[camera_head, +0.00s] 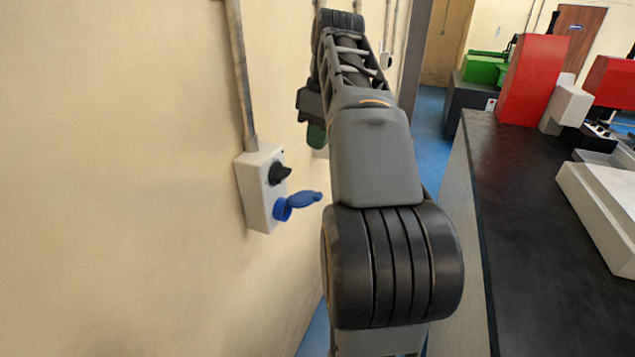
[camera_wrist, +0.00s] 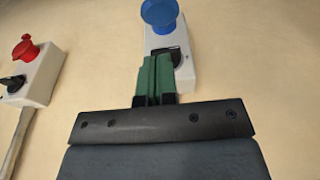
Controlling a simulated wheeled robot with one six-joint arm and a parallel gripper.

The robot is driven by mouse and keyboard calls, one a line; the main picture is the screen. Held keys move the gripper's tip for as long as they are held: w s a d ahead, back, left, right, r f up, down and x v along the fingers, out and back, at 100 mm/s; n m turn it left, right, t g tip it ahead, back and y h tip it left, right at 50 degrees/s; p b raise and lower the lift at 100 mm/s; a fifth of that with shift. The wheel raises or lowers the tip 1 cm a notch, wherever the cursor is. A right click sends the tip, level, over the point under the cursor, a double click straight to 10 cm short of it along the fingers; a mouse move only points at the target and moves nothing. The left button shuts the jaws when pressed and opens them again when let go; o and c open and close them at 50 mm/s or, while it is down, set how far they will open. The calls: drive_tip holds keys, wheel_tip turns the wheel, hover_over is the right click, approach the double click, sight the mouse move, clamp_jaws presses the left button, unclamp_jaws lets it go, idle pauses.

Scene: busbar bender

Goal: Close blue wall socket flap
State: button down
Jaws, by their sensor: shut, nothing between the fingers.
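The blue wall socket (camera_head: 283,209) sits low on a white box (camera_head: 257,190) on the wall. Its blue flap (camera_head: 304,200) stands open, sticking out from the wall. In the wrist view the blue round part (camera_wrist: 159,13) is at the top edge, partly cut off. A black rotary switch (camera_head: 279,173) is above the socket, and also shows in the wrist view (camera_wrist: 168,55). My gripper (camera_head: 317,135) has green fingers, pressed together and empty. In the wrist view the fingers (camera_wrist: 155,78) overlap the box's near end, apart from the blue part. Contact with the box cannot be told.
A second box with a red socket (camera_wrist: 25,48) is at the left in the wrist view. A grey conduit (camera_head: 241,75) runs up the wall from the blue socket's box. A dark-topped bench (camera_head: 530,220) stands at right, with red machine parts (camera_head: 532,80).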

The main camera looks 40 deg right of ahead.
hover_over(316, 195)
drive_tip(key=f, duration=0.8)
drive_tip(key=shift+w+f, duration=0.2)
drive_tip(key=shift+f, duration=0.2)
drive_tip(key=shift+s+d+f, duration=0.1)
drive_tip(key=shift+s+f, duration=0.15)
drive_tip(key=shift+f, duration=0.7)
drive_tip(key=shift+f+b, duration=0.15)
drive_tip(key=shift+b, duration=0.2)
drive_tip(key=shift+s+d+f+t+b, duration=0.1)
drive_tip(key=shift+s+f+t+b, duration=0.15)
drive_tip(key=shift+b, duration=0.25)
